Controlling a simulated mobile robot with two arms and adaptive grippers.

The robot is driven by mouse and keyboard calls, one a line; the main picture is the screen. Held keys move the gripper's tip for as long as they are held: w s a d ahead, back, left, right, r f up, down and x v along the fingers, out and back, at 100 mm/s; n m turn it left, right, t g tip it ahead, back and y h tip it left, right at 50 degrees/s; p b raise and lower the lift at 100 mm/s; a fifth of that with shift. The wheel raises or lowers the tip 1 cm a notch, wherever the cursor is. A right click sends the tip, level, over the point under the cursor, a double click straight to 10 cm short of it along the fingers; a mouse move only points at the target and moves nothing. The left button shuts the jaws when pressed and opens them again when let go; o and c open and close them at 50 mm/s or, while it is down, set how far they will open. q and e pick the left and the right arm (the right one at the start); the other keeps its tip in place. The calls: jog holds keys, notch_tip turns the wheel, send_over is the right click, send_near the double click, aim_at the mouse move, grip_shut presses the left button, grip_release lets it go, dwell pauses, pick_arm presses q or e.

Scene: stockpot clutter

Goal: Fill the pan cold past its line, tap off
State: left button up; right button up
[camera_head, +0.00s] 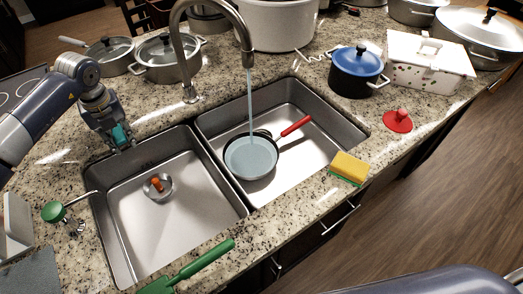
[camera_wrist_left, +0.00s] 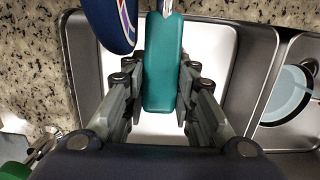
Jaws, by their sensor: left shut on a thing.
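The pan (camera_head: 239,175), dark with a red handle (camera_head: 296,125), sits in the right basin under the curved tap spout (camera_head: 247,58). A stream of water (camera_head: 250,105) runs from the spout into it. Pale blue water (camera_head: 251,158) covers the pan's inside; I cannot make out a fill line. My left gripper (camera_head: 122,138) is over the back left of the left basin, shut on a teal handle (camera_wrist_left: 164,65) with a metal stem. I cannot tell for sure what the handle belongs to. The pan's edge also shows in the left wrist view (camera_wrist_left: 309,66). My right gripper is out of view.
The left basin (camera_head: 205,195) holds a strainer (camera_head: 164,192) with an orange thing. A yellow sponge (camera_head: 350,167), red lid (camera_head: 397,121) and blue pot (camera_head: 357,75) stand right of the sink. A green-handled tool (camera_head: 205,262) lies in front; several pots crowd the back.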

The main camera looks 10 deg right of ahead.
pick_arm(q)
jog(key=shift+f, duration=0.1)
jog(key=shift+s+f+b, duration=0.1)
jog(key=shift+f+b, duration=0.4)
jog(key=shift+f, duration=0.1)
jog(key=o, duration=0.9)
jog(key=shift+f, duration=0.1)
jog(key=shift+s+d+r+p, duration=0.15)
jog(key=shift+r+p, duration=1)
jog(key=shift+r, duration=0.7)
jog(key=shift+s+r+p, duration=0.1)
jog(key=shift+r+p, duration=1.05)
jog(key=shift+r, duration=0.65)
jog(key=shift+f, duration=0.15)
